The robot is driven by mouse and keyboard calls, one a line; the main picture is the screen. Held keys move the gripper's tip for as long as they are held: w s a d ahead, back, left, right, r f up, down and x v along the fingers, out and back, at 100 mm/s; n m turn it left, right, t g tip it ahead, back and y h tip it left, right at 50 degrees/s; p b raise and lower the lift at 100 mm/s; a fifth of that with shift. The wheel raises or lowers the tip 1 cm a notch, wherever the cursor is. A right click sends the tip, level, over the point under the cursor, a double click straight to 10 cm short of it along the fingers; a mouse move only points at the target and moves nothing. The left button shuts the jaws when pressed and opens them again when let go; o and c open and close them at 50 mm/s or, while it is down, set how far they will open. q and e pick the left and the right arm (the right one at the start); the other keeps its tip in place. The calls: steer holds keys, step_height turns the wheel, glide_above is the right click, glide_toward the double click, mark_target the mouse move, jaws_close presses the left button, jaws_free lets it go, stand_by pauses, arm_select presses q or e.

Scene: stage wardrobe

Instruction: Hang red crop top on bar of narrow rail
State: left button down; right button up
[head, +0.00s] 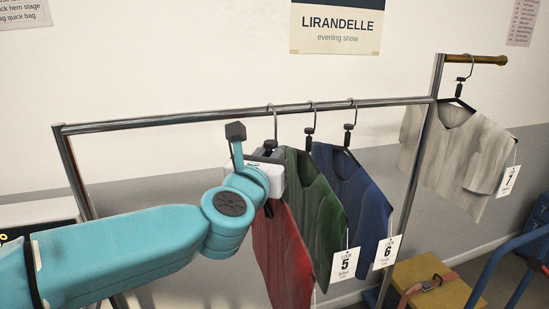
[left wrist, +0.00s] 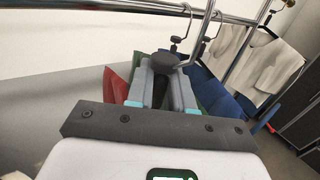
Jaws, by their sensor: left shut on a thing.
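The red crop top (head: 282,258) hangs below my left gripper (head: 272,172) in the head view, at the left of the row of tops. My left gripper is shut on its hanger, just under the chrome bar (head: 185,118). The hanger's hook (head: 271,118) shows above the gripper at the bar and looks to be over it; exact contact is hard to tell. In the left wrist view the jaws (left wrist: 163,85) close below a dark round knob, with a piece of the red top (left wrist: 116,84) at their left. My right gripper is not in view.
A green top (head: 327,225) and a blue top (head: 362,200) hang close at the right on the same bar. A pale top (head: 460,150) hangs from a brass-coloured bar (head: 488,60) farther right. The bar's left part is free. A yellow case (head: 425,280) stands below.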

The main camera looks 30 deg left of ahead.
arm_select(q)
steer(key=shift+w+a+f, duration=0.1)
steer(key=shift+w+a, duration=0.5)
steer(key=shift+w, duration=0.05)
steer(key=shift+w+a, duration=0.3)
steer(key=shift+a, duration=0.25)
steer(key=shift+w+a, duration=1.4)
steer(key=shift+a, duration=0.1)
steer(key=shift+d, duration=0.1)
